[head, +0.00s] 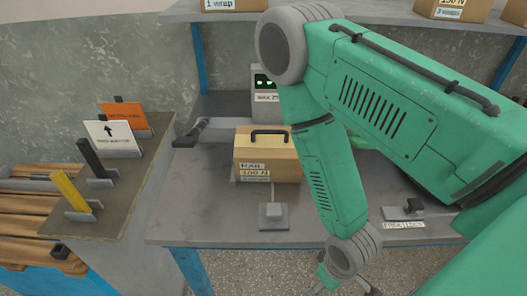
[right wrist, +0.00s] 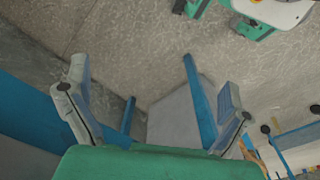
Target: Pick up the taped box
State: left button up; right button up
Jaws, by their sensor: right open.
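The taped box (head: 285,166) is a brown carton on the grey table, with a yellowish tape strip and a black handle on top and white labels on its front. My right arm reaches across the right side of the head view, close to the box's right side. My right gripper (head: 347,287) hangs low at the bottom edge of the head view, in front of the table and away from the box. In the right wrist view its two fingers (right wrist: 152,105) are spread wide with nothing between them. My left gripper is not in view.
The grey table (head: 210,222) carries a small grey block (head: 273,215) in front of the box and a device with green lights (head: 263,80) behind it. A side stand (head: 130,180) holds signs and bars. Other cartons (head: 452,9) sit on the shelf above.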

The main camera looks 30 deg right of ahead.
aim_at(262, 154)
jog(key=j+z, duration=0.1)
jog(key=z, duration=0.35)
jog(key=j+z, duration=0.1)
jog(key=z, duration=0.35)
jog(key=j+z, duration=0.1)
jog(key=z, duration=0.35)
jog(key=k, duration=0.05)
